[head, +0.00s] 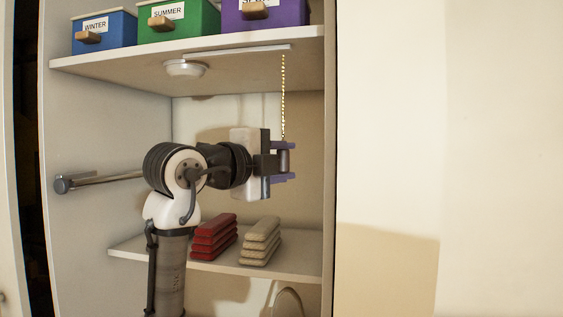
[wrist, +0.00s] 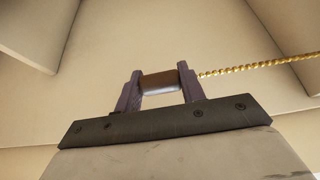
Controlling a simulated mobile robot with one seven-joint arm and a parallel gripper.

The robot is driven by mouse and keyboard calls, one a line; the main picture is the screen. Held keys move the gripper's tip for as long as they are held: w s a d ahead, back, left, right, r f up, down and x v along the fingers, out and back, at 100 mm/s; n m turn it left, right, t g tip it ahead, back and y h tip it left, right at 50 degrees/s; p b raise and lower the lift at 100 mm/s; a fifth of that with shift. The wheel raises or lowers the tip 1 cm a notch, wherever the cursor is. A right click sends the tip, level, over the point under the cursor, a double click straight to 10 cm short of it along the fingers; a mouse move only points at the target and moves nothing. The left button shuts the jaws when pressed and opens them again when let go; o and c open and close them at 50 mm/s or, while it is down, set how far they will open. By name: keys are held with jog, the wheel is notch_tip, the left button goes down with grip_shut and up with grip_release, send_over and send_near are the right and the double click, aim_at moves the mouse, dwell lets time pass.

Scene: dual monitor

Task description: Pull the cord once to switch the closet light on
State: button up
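The cord (head: 283,95) is a gold beaded chain that hangs straight down from the underside of the top shelf. It also shows in the wrist view (wrist: 255,66), running off to the right from my gripper. My gripper (head: 284,160) has its two purple fingers one above the other at the cord's lower end. A dark brown cylindrical pull handle (wrist: 161,83) sits between the fingers, touching both. The closet light (head: 186,68) is a small white round fixture under the top shelf; I cannot tell whether it is lit.
Blue (head: 103,32), green (head: 178,20) and purple (head: 262,14) bins stand on the top shelf (head: 150,66). A rail (head: 105,179) sticks out at left. Red (head: 214,236) and beige (head: 261,241) folded stacks lie on the lower shelf (head: 290,263). The right closet wall is close beside my gripper.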

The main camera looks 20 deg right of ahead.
jog(key=shift+f, duration=0.15)
jog(key=shift+f+b, duration=0.55)
jog(key=shift+f, duration=0.1)
jog(key=shift+r, duration=0.2)
jog(key=shift+r+p, duration=0.6)
jog(key=shift+r, duration=0.05)
jog(key=o, duration=0.6)
